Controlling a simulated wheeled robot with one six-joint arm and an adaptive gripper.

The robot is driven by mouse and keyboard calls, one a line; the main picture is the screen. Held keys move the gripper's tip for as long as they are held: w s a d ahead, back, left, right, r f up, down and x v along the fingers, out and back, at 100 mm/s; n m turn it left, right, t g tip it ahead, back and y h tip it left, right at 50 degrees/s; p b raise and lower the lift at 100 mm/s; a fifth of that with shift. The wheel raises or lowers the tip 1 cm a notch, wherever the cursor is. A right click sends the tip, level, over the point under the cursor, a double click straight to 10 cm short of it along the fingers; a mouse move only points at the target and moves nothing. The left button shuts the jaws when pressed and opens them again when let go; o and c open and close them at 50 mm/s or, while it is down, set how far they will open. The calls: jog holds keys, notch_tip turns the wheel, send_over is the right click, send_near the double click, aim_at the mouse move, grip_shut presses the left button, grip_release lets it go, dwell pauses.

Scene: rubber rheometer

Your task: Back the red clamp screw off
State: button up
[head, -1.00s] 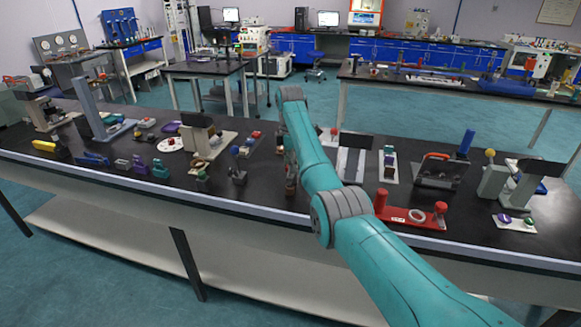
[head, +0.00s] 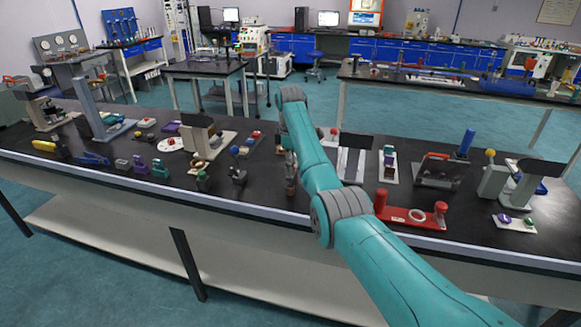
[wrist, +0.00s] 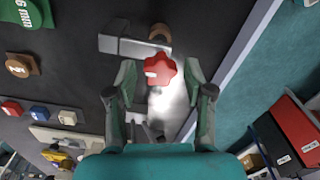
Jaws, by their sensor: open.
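The red clamp screw shows as a star-shaped red knob (wrist: 158,70) in the wrist view, on a grey metal device (wrist: 122,46). My gripper (wrist: 160,78) is open, with one green finger on each side of the knob. Gaps show between the fingers and the knob, so it is not gripped. How far the knob lies below the fingertips is hard to tell. In the head view my arm hides most of the gripper, and I cannot make out the knob there.
The black bench's front edge (wrist: 228,72) runs close to the right of the knob in the wrist view. Labelled blocks, including a green one (wrist: 22,12), lie to the left. In the head view a red stand (head: 410,216) is right of my arm.

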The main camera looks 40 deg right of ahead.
jog(key=m, duration=1.5)
dwell(0.4)
grip_shut()
jog(key=n, duration=0.4)
jog(key=shift+n, duration=0.3)
